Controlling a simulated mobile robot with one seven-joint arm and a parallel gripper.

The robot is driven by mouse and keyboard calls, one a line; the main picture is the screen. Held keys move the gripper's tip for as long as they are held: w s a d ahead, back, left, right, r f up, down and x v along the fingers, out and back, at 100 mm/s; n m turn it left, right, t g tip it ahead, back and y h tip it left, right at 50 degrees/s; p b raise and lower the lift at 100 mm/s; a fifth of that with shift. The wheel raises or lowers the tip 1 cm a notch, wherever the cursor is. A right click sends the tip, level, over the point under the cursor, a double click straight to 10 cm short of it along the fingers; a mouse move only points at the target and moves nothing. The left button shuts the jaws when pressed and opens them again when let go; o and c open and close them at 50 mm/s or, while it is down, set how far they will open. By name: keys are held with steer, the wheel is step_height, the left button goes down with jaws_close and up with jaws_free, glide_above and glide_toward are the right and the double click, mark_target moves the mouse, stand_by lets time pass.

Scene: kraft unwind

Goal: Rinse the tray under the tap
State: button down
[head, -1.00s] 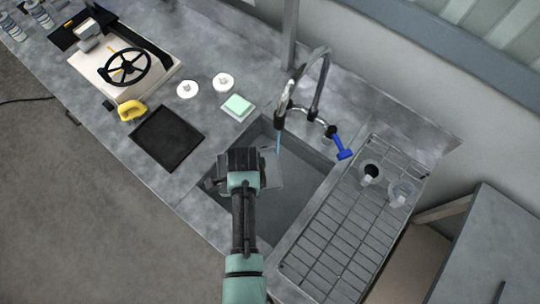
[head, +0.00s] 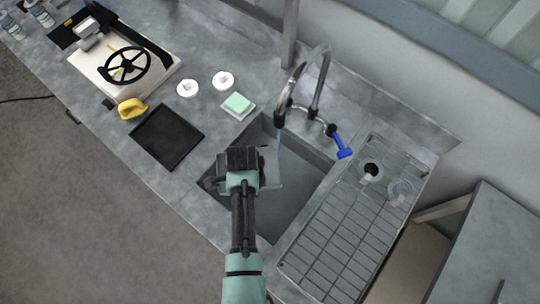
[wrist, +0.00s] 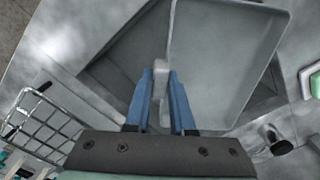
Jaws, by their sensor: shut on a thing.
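A light grey tray (head: 270,168) is mostly hidden by my gripper in the head view. It is held over the sink basin (head: 297,188). In the wrist view the tray (wrist: 225,60) fills the upper right, with its pale rim between the blue fingers. My gripper (wrist: 160,95) is shut on that rim; it also shows in the head view (head: 240,165). The curved metal tap (head: 300,80) stands at the back of the sink. A thin bluish stream of water (head: 278,142) falls from its spout just beside the tray's far edge. The tap's blue lever (head: 343,146) is at its right.
A wire drying rack (head: 335,235) with two small cups lies right of the sink. Left of the sink are a black flat tray (head: 167,136), a green sponge (head: 238,103), two white discs (head: 223,80), a yellow object (head: 132,108) and a machine with a black handwheel (head: 124,66).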

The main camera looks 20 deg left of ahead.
steer(key=shift+r, duration=0.1)
steer(key=s+a+r+p, duration=0.2)
steer(key=s+r+p, duration=0.1)
steer(key=s+p, duration=0.1)
steer(key=shift+s+a+r+p, duration=0.15)
steer(key=shift+a+r+p, duration=0.2)
steer(key=shift+p, duration=0.3)
steer(key=shift+d, duration=0.1)
stand_by(0.8)
